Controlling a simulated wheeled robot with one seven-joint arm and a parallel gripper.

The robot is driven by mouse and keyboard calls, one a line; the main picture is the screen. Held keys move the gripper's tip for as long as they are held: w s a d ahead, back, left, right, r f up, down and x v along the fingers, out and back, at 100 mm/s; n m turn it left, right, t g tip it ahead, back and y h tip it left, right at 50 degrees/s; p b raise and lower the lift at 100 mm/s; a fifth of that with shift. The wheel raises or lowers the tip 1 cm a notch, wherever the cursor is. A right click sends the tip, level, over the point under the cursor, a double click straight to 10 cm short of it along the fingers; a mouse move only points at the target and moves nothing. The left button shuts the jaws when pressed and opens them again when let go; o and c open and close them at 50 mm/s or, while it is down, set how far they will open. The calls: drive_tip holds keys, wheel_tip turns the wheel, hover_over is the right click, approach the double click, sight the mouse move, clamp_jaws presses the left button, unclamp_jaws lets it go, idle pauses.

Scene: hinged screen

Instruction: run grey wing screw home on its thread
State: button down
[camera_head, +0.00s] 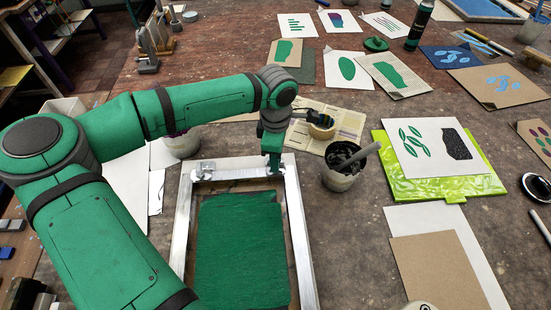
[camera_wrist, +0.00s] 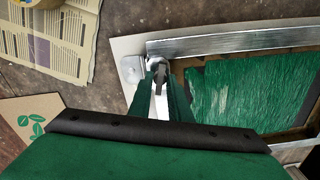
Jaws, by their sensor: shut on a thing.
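The hinged screen has a silver frame (camera_head: 302,240) around a green mesh (camera_head: 240,250) and lies on the workbench. My gripper (camera_head: 272,166) points down at the far bar of the frame, near its right corner. In the wrist view my gripper (camera_wrist: 160,80) is shut on the grey wing screw (camera_wrist: 159,70), whose top shows between the green fingertips. The screw's thread and lower part are hidden. In the head view my gripper covers the screw. A metal hinge clamp (camera_head: 205,170) sits at the far left corner of the frame.
A dark ink pot (camera_head: 342,180) with a stick in it stands right of the frame. A tape roll (camera_head: 321,126) lies behind my gripper on printed paper. Prints and a lime-green board (camera_head: 470,190) cover the right side. Bare bench (camera_head: 350,240) lies right of the frame.

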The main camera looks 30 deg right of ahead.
drive_tip(key=c, duration=1.7)
unclamp_jaws()
drive_tip(key=shift+r, duration=0.1)
drive_tip(key=shift+r, duration=1.7)
